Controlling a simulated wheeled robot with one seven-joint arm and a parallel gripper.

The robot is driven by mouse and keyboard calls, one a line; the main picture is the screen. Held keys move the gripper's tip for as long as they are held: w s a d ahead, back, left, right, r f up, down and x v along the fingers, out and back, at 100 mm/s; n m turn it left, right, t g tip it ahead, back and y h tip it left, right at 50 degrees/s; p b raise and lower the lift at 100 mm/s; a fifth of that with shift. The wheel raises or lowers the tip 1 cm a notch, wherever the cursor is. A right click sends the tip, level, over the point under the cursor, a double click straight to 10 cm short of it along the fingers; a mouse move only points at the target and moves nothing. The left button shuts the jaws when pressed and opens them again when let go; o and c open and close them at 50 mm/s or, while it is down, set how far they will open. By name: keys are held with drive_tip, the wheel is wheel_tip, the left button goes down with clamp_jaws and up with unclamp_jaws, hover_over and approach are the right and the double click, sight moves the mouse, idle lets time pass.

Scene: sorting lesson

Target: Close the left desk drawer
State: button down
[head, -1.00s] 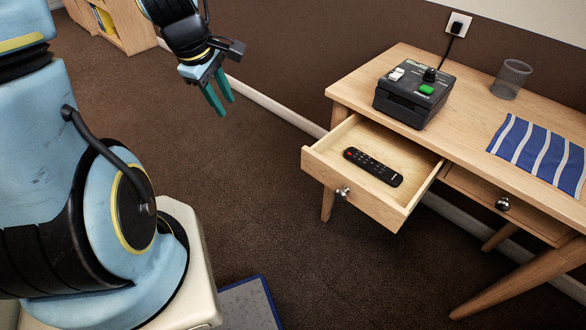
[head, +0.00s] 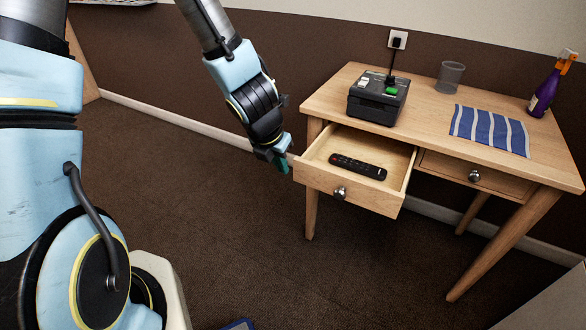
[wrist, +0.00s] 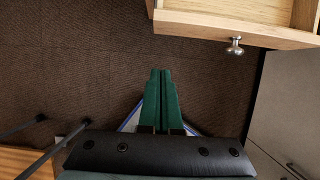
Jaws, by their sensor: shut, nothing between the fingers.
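The left desk drawer (head: 345,191) is pulled open from the wooden desk (head: 440,120). It has a round metal knob (head: 340,193) on its front, and a black remote control (head: 358,166) lies inside. In the wrist view the drawer front (wrist: 225,30) and its knob (wrist: 235,46) show at the top right. My gripper (head: 279,164) is just left of the drawer's left front corner. In the wrist view its green fingers (wrist: 160,75) are shut together, empty and apart from the drawer and the knob. Whether the gripper touches the corner is hard to tell in the head view.
The right drawer (head: 475,176) is shut. On the desk top are a black device with buttons (head: 377,103), a clear cup (head: 449,77), a blue striped cloth (head: 489,130) and a purple spray bottle (head: 544,92). The carpet (head: 260,240) before the drawer is clear.

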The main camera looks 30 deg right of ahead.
sight(294, 165)
drive_tip(key=w+d+f+p, duration=0.1)
drive_tip(key=w+d+f, duration=0.2)
drive_tip(key=d+f, duration=0.1)
drive_tip(key=shift+w+d+f+p, duration=0.15)
drive_tip(key=shift+d+f+p, duration=0.25)
drive_tip(key=shift+d, duration=0.1)
